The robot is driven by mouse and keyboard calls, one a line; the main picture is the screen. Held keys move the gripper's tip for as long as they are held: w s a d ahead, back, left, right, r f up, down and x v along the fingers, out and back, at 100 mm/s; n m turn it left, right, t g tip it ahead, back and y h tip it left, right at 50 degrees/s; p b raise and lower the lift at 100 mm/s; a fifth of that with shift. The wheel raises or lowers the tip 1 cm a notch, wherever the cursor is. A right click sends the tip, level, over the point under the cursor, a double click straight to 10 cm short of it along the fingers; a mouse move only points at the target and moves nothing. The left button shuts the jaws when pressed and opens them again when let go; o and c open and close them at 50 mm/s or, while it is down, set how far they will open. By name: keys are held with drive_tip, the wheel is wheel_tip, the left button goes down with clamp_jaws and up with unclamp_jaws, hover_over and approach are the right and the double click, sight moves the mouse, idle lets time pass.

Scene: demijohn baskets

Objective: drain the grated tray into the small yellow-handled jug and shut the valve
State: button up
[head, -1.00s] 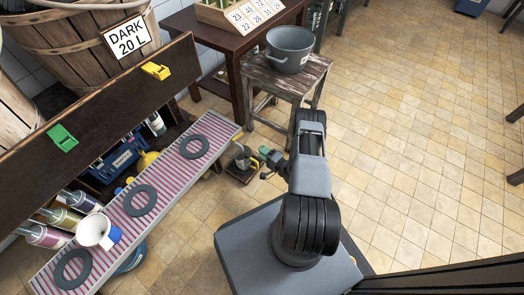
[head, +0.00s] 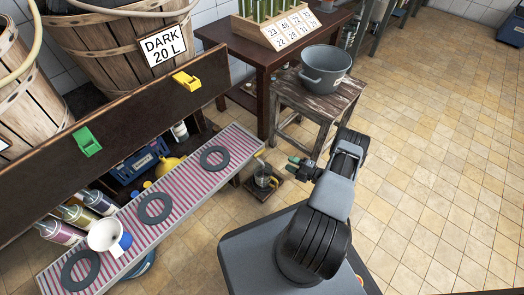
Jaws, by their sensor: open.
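The grated tray (head: 196,184) is a long, red-and-white striped channel along the front of the dark board, with dark rings lying on it. The small jug (head: 263,178) stands on a low dark stand near the tray's right end; its handle is hard to make out. Any liquid is too small to see.
Yellow (head: 187,81) and green (head: 87,141) clip-like pieces sit on the board. A grey pot (head: 325,67) stands on a wooden stool (head: 318,98). The tiled floor (head: 430,170) at right is clear.

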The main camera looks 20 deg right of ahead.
sight(260, 153)
drive_tip(key=w+a+n+b, duration=0.3)
drive_tip(key=w+a+n, duration=0.2)
drive_tip(key=w+a, duration=0.3)
drive_tip(key=w, duration=0.2)
drive_tip(key=shift+w+g+y+b, duration=0.3)
drive_tip(key=shift+w+g+b, duration=0.05)
drive_tip(key=shift+w+g, duration=0.05)
drive_tip(key=shift+a+f, duration=0.1)
drive_tip(key=shift+c, duration=0.4)
clamp_jaws()
